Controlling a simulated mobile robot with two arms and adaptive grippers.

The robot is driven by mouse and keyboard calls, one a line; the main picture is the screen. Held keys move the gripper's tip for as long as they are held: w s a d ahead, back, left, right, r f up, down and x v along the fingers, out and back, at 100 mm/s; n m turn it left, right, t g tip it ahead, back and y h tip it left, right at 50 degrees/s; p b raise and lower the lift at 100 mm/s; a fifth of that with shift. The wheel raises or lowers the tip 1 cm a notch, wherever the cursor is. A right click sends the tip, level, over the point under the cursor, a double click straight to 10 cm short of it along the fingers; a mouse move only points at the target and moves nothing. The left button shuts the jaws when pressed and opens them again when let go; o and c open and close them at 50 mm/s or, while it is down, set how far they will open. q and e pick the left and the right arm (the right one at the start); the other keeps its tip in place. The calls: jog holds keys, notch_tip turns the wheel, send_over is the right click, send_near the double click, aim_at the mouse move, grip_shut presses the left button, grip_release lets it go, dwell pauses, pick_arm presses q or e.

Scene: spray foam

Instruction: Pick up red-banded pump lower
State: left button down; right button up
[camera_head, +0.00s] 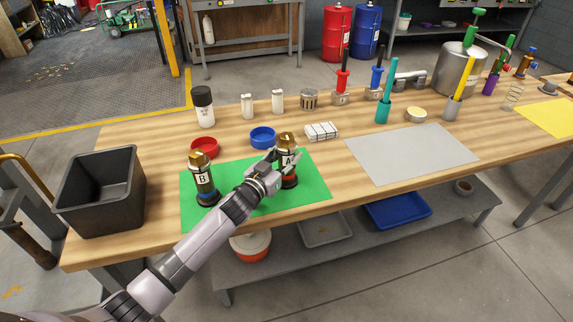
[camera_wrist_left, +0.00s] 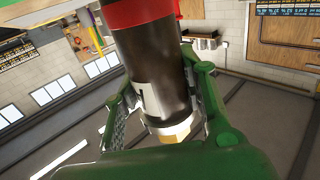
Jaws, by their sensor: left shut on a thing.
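The red-banded pump lower marked A (camera_head: 287,143) is a dark upright cylinder with a brass top, a white label and a red band near its base. It stands at the right part of the green mat (camera_head: 240,200). My left gripper (camera_head: 274,172) is shut on it from the front left and hides part of its body. In the left wrist view the pump (camera_wrist_left: 155,75) fills the space between the green fingers, with the red band at the top of the picture. I cannot tell if its base touches the mat.
A similar pump B (camera_head: 203,180) stands at the mat's left. A black bin (camera_head: 100,190) is at the table's left end. Red (camera_head: 204,147) and blue (camera_head: 262,137) rings and a white gridded block (camera_head: 321,131) lie behind. The grey mat (camera_head: 410,155) is bare.

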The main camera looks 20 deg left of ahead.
pick_arm(q)
jog(key=shift+r, duration=0.25)
